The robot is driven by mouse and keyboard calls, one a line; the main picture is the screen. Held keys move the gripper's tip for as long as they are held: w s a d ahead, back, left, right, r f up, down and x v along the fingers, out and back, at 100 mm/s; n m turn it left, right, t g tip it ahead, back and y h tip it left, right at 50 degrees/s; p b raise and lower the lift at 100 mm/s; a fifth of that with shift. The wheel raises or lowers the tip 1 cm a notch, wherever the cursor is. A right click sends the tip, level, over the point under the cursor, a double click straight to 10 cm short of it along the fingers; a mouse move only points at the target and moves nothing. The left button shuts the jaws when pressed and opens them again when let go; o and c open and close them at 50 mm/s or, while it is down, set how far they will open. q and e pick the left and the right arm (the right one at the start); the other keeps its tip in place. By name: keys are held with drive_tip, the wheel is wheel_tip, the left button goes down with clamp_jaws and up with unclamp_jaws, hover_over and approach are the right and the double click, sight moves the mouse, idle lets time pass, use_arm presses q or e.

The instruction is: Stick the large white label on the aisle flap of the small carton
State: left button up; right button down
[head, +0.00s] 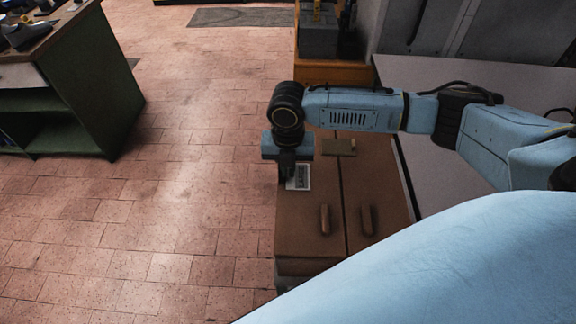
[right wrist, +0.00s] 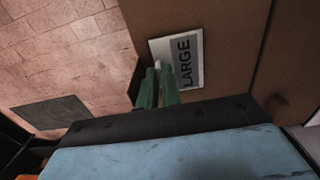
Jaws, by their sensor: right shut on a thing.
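The carton (head: 300,238) is brown, with two top flaps split by a dark seam. The left flap (head: 294,212), on the side of the open floor, also shows in the right wrist view (right wrist: 225,18). The white label (head: 301,183) with dark print lies over the far part of this flap; in the right wrist view it reads "LARGE" (right wrist: 190,74). My right gripper (head: 287,177) is shut on the label's edge, its green fingers (right wrist: 157,72) close together. I cannot tell whether the label touches the flap. My left gripper is out of view.
Two short brown pieces (head: 325,219) and (head: 366,220) and a tan piece (head: 339,147) are on the carton top. A grey table (head: 440,80) stands to the right. A green bench (head: 85,90) stands at the left. The tiled floor (head: 190,210) between is clear.

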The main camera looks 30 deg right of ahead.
sight(288, 171)
drive_tip(key=shift+s+f+p, duration=0.15)
drive_tip(key=shift+f+p, duration=0.1)
drive_tip(key=shift+p, duration=0.05)
idle(0.8)
drive_tip(key=c, duration=1.1)
unclamp_jaws()
drive_tip(key=shift+r, duration=0.15)
wheel_tip(288, 171, up, 7)
drive_tip(key=p, duration=0.8)
